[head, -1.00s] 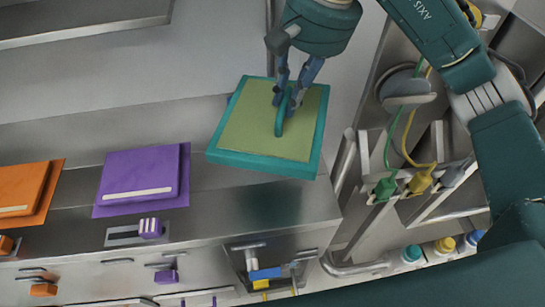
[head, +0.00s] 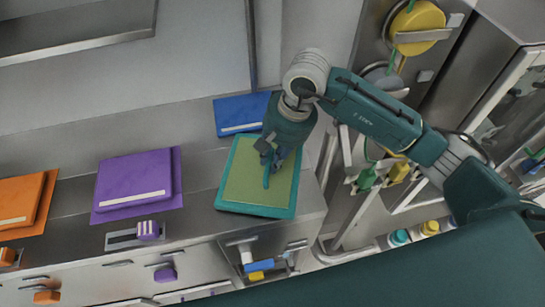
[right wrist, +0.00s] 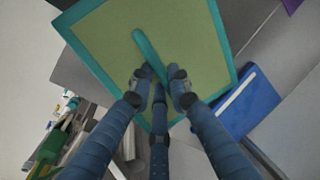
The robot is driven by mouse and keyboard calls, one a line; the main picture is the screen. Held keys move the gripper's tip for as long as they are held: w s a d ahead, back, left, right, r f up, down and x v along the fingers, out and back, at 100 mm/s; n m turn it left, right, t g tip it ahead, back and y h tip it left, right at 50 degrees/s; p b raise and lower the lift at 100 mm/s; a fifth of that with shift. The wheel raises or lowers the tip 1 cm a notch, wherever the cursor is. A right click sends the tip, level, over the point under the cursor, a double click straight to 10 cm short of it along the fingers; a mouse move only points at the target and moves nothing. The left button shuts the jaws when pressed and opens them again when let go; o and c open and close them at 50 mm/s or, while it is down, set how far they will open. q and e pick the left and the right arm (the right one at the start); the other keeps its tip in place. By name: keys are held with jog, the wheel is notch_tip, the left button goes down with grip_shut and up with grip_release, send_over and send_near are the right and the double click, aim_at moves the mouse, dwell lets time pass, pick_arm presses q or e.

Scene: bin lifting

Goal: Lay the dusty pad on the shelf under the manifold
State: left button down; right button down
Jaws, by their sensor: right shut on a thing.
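The pad (head: 240,182) is a flat square with an olive-green face and a teal border, with a teal bar handle (head: 267,178) on top. My right gripper (head: 271,160) is shut on this handle. The pad lies level with the right end of the metal counter; I cannot tell whether it touches the surface. In the right wrist view the pad (right wrist: 190,35) fills the upper middle, with the fingers around the handle (right wrist: 148,52). No part I can surely name as the manifold shows. My left gripper is not in view.
A blue pad (head: 240,108) lies just behind the held pad. A purple pad (head: 135,180) and an orange pad (head: 20,200) lie to the left on the metal counter (head: 200,222). At the right stand a rack with coloured plugs (head: 395,172) and capped bottles (head: 430,227).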

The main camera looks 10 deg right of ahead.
jog(key=shift+f, duration=0.4)
jog(key=c, duration=1.6)
grip_release()
jog(key=shift+c, duration=0.2)
